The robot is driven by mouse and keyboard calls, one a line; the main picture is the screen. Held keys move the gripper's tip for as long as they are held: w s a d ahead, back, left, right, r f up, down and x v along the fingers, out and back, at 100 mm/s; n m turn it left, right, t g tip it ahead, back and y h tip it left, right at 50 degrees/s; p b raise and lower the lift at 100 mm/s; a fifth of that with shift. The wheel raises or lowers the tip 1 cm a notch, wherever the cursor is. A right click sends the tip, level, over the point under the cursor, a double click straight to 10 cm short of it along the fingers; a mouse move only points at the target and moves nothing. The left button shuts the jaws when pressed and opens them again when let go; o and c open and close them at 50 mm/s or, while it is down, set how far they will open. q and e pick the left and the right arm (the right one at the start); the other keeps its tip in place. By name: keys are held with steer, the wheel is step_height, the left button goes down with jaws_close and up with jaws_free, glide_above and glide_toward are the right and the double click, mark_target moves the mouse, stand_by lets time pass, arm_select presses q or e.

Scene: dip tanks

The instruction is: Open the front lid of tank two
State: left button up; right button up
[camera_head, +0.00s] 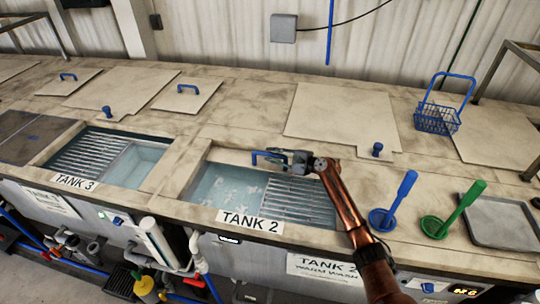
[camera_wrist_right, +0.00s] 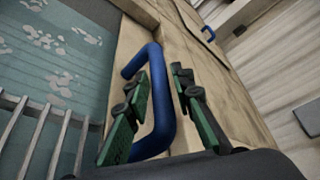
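The TANK 2 opening (camera_head: 228,186) shows water on its left and a metal grating on its right. A pale lid panel (camera_head: 226,156) with a blue bar handle (camera_head: 268,154) lies along the back of this opening. My right gripper (camera_head: 283,157) is at the handle. In the right wrist view the blue handle (camera_wrist_right: 164,105) stands between the two green-padded fingers of my right gripper (camera_wrist_right: 160,100). The fingers are apart, with a gap between the handle and the right finger. The arm hides part of the panel's right side. My left gripper is not in view.
The TANK 3 opening (camera_head: 112,155) is at the left. A blue wire basket (camera_head: 437,117) stands at the back right. A blue dipper (camera_head: 393,202), a green dipper (camera_head: 455,212) and a grey tray (camera_head: 499,219) are at the right. Flat lids lie behind the tanks.

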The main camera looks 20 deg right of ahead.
steer(key=v, duration=1.1)
steer(key=shift+w, duration=0.1)
